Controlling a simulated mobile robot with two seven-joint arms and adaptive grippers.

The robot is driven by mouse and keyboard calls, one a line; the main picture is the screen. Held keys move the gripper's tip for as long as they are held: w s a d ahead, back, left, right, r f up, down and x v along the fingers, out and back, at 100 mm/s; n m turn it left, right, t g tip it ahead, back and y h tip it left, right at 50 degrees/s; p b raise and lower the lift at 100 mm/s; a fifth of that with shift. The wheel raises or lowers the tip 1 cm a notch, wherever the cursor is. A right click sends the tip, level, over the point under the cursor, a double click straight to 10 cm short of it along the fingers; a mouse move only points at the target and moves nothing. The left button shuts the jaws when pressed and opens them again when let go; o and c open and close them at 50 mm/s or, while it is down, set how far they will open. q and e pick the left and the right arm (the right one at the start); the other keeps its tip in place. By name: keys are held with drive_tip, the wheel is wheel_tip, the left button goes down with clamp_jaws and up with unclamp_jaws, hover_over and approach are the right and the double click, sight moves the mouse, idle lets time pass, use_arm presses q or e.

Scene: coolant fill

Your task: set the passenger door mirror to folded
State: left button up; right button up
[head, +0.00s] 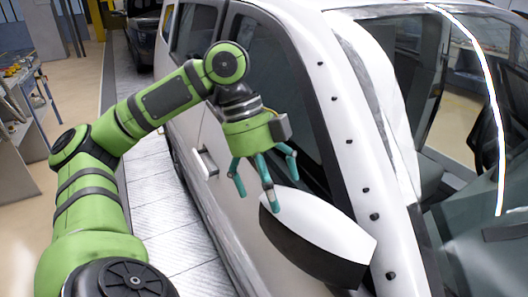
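The door mirror (322,229) has a white top shell and a black lower part. It sits at the front of the white car door (232,212), below the side window. I cannot tell from this view whether it is fully out or partly turned toward the door. My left gripper (266,186) hangs fingers-down above the mirror's left end. Its teal fingers are spread with nothing between them. One fingertip overlaps the white shell in the picture; I cannot tell whether it touches. My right gripper is not in view.
The white windshield pillar (350,135) with black studs rises right of the mirror. A door handle (207,162) sticks out behind the gripper. A workbench (22,85) stands at the far left. The floor beside the car is clear.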

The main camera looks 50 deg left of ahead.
use_arm(q)
drive_tip(key=shift+v, duration=2.1)
